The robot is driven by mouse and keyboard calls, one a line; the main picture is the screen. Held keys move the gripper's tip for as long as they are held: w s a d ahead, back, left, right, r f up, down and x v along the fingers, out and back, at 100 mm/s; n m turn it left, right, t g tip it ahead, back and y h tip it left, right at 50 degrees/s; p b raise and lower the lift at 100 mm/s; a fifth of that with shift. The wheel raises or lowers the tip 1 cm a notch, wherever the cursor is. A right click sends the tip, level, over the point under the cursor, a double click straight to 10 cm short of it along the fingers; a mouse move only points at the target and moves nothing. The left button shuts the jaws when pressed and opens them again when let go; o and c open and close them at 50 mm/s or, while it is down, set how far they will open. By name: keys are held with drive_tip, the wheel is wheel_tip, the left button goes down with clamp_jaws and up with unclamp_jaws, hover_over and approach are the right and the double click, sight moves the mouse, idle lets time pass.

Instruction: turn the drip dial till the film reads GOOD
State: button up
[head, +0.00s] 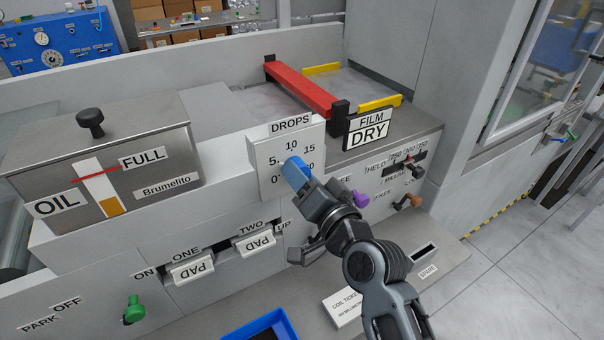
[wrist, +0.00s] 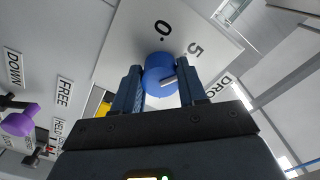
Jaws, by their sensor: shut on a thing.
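The blue drip dial (wrist: 160,75) sits on the white DROPS plate (head: 265,165), which carries numbers from 0 upward. My gripper (head: 297,178) is at the plate, and in the wrist view its two fingers (wrist: 160,90) stand on either side of the dial, shut on it. A pale pointer mark shows on the dial's face, but I cannot tell which number it points at. The film sign (head: 369,132) reads DRY. My gripper hides part of the plate's lower right numbers in the head view.
The oil tank (head: 165,130) with its FULL mark stands left of the plate. Two PAD keys (head: 190,268) and a green knob (head: 134,311) are below. A purple knob (head: 360,199) is close to my wrist on the right. A red bar (head: 300,88) lies above.

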drive_tip(key=shift+a+f, duration=0.1)
idle(0.3)
drive_tip(key=o, duration=1.1)
drive_tip(key=shift+c, duration=0.2)
drive_tip(key=b+v, duration=0.1)
drive_tip(key=v, duration=0.6)
drive_tip(key=shift+s+d, duration=0.25)
drive_tip(key=shift+s, duration=0.05)
